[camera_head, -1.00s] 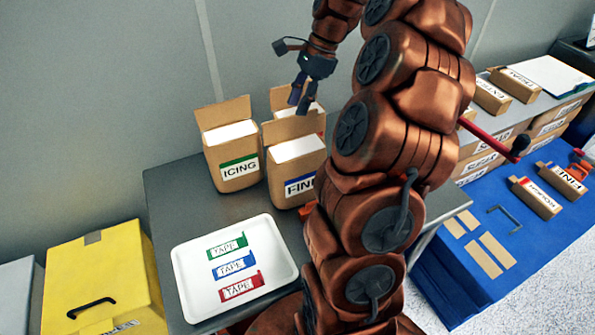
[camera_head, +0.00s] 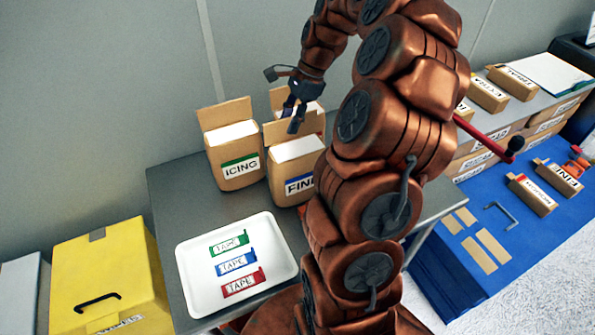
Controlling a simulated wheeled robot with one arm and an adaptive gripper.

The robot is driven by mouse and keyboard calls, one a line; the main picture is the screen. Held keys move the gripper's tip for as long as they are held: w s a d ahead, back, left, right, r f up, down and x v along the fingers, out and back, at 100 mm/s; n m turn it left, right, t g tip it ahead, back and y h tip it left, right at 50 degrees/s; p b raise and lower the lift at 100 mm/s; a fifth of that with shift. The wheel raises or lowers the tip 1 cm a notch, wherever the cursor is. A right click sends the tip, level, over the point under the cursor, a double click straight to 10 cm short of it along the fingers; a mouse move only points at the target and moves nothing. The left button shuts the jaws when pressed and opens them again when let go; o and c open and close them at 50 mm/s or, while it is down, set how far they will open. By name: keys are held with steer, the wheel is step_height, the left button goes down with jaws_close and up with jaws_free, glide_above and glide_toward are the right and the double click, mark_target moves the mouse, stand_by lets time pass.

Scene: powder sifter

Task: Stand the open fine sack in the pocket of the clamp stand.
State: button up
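The open fine sack (camera_head: 297,152) stands upright on the grey table, a brown sack with a blue-striped label, white contents and a raised back flap. My arm hides its right edge. My gripper (camera_head: 291,118) points down at the top of this sack, by its raised flap. Its two dark fingers look apart, with nothing clearly held; whether they touch the flap I cannot tell. I cannot make out the clamp stand or its pocket; my arm covers much of the middle of the view.
The icing sack (camera_head: 234,150) stands just left, and another open sack (camera_head: 281,97) behind. A white tray (camera_head: 205,297) holds tape pieces. A yellow case (camera_head: 100,265) is at lower left. A red crank (camera_head: 490,136), boxes and a blue mat (camera_head: 480,205) lie right of my arm.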

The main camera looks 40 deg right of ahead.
steer(key=shift+f, duration=0.25)
stand_by(0.3)
steer(key=shift+c, duration=0.4)
jaws_close()
stand_by(0.5)
